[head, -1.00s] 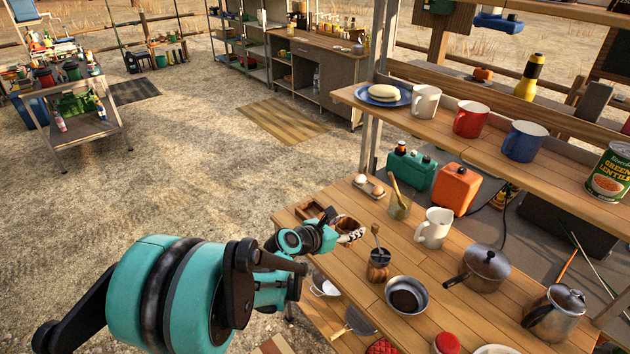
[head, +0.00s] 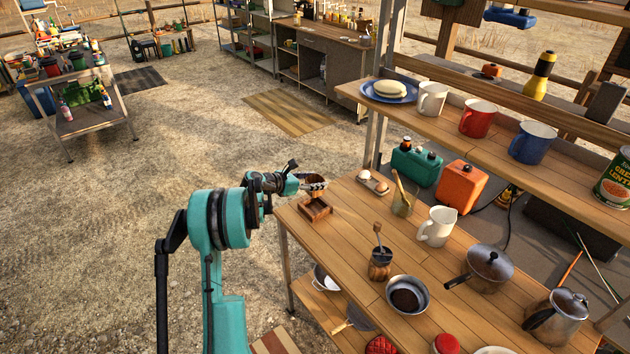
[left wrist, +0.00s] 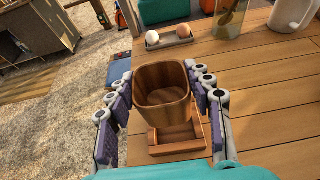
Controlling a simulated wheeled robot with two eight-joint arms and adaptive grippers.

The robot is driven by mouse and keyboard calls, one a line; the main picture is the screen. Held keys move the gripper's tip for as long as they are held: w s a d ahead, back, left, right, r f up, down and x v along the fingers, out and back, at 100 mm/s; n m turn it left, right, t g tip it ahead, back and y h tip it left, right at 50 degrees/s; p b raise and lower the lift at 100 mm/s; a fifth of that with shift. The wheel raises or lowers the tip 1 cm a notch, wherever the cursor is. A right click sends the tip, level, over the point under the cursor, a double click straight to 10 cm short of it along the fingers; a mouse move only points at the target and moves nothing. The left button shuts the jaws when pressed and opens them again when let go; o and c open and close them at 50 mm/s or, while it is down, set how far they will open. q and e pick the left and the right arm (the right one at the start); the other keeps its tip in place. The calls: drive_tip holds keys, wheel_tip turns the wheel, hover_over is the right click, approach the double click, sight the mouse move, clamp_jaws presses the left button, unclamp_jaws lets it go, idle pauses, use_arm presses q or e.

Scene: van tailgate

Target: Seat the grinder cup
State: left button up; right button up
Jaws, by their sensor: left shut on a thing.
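A wooden cup (head: 313,179) is in my left gripper (head: 318,186), held up at the left corner of the table. In the left wrist view the cup (left wrist: 162,84) is upright, with its open top toward the camera and the two jaws (left wrist: 163,100) on either side. A small open wooden box (head: 315,209) sits on the table corner, just below the cup. In the left wrist view the box (left wrist: 178,148) is partly hidden behind the cup, which looks above it, not inside. A jar-like grinder with a handle (head: 380,262) stands farther along the table. My right gripper is not in view.
An egg tray (head: 373,184), a glass with a wooden utensil (head: 402,203) and a white pitcher (head: 437,228) stand right of the box. A metal bowl (head: 407,296) and a lidded pan (head: 487,268) are nearer. A shelf (head: 450,125) overhangs the back. Open ground lies left.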

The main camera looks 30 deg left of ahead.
use_arm(q)
drive_tip(key=shift+f+b, duration=1.8)
drive_tip(key=shift+f, duration=1.95)
drive_tip(key=shift+f+b, duration=0.6)
drive_tip(key=shift+f, duration=0.1)
drive_tip(key=o, duration=1.3)
drive_tip(key=shift+c, duration=0.2)
drive_tip(key=v, duration=1.2)
